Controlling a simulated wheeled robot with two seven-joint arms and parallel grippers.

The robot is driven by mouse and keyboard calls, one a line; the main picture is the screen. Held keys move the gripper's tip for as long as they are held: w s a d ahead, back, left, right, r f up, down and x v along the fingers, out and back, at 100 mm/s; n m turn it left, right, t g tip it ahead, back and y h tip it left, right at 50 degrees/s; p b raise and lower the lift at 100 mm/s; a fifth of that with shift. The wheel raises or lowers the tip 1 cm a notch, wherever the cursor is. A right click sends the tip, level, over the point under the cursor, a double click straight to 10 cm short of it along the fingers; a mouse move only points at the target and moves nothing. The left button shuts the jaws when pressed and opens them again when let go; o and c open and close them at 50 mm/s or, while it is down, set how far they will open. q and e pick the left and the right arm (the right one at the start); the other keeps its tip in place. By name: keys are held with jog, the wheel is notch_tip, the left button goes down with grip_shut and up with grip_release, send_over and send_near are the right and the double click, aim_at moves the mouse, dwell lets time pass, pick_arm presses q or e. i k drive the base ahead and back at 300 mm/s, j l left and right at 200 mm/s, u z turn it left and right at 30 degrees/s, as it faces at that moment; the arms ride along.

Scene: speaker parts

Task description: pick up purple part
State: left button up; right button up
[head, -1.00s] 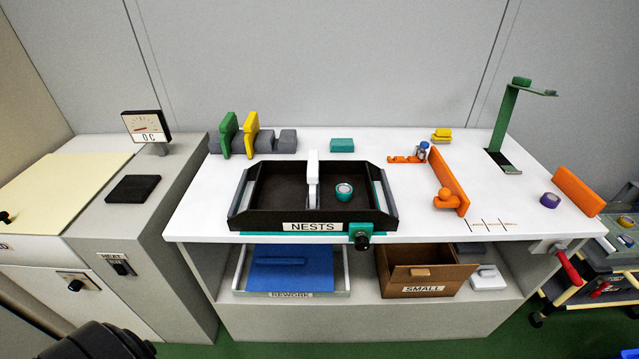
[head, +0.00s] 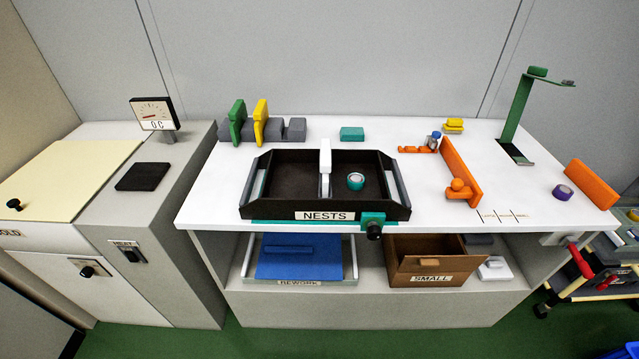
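The purple part (head: 562,191) is a small round piece with a lighter top. It sits on the white table's right side, left of an orange block (head: 590,184) and right of some black marks on the table top. Nothing touches it. Neither of my grippers shows in the head view.
A black tray labelled NESTS (head: 255,212) holds a teal round part (head: 355,181). An orange fence (head: 460,170) and a green stand (head: 517,110) rise from the white table (head: 420,215). A cart (head: 600,275) stands at the right. The table around the purple part is clear.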

aim_at(562, 193)
jog(key=k+z, duration=0.1)
jog(key=z, duration=1.4)
jog(key=i+l+z, duration=0.4)
jog(key=k+j, duration=0.05)
jog(key=j, duration=0.05)
